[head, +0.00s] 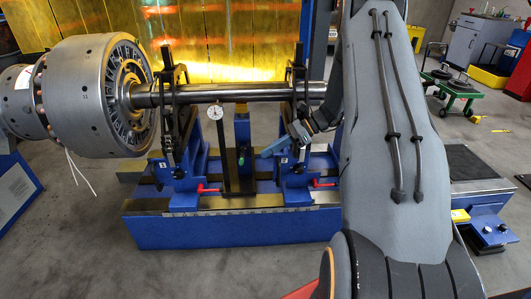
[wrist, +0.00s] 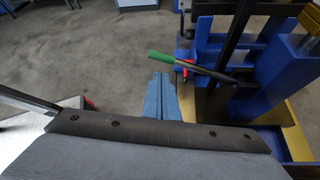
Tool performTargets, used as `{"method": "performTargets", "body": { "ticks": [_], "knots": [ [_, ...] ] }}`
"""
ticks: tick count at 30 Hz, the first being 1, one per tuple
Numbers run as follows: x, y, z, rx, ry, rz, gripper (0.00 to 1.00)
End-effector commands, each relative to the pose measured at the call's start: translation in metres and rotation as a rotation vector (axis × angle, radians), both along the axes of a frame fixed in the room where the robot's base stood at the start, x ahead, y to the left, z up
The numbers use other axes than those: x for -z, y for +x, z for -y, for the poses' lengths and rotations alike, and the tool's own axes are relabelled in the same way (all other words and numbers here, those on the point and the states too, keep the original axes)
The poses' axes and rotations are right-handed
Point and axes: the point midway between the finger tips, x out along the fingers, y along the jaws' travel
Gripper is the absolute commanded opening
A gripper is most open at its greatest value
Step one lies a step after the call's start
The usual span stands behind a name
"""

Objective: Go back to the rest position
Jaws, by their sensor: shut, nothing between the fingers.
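My gripper (head: 265,153) is in front of the balancing machine, by its right-hand bearing support (head: 297,110) and below the shaft (head: 230,92). In the wrist view its blue-grey fingers (wrist: 160,90) lie together with nothing between them. A lever with a green handle (wrist: 165,59) is just beyond the fingertips; I cannot tell whether they touch. My arm crosses the right half of the head view and hides the shaft's right end.
The large grey rotor (head: 88,95) is at the left on the shaft. A dial gauge (head: 215,112) stands at mid-shaft. The blue machine bed (head: 230,232) has red levers (head: 207,188) in front. A green cart (head: 452,88) is far right; the floor in front is clear.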

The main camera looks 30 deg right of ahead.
Motion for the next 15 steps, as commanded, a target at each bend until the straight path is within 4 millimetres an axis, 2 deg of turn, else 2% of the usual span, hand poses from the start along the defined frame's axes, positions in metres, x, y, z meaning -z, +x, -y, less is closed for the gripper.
{"method": "performTargets", "body": {
  "ticks": [11,15],
  "knots": [
    [0.001,-0.001,0.0,-0.001,0.0,-0.002,0.0],
    [-0.007,-0.003,-0.012,-0.039,-0.024,0.012,0.0]
  ]
}}
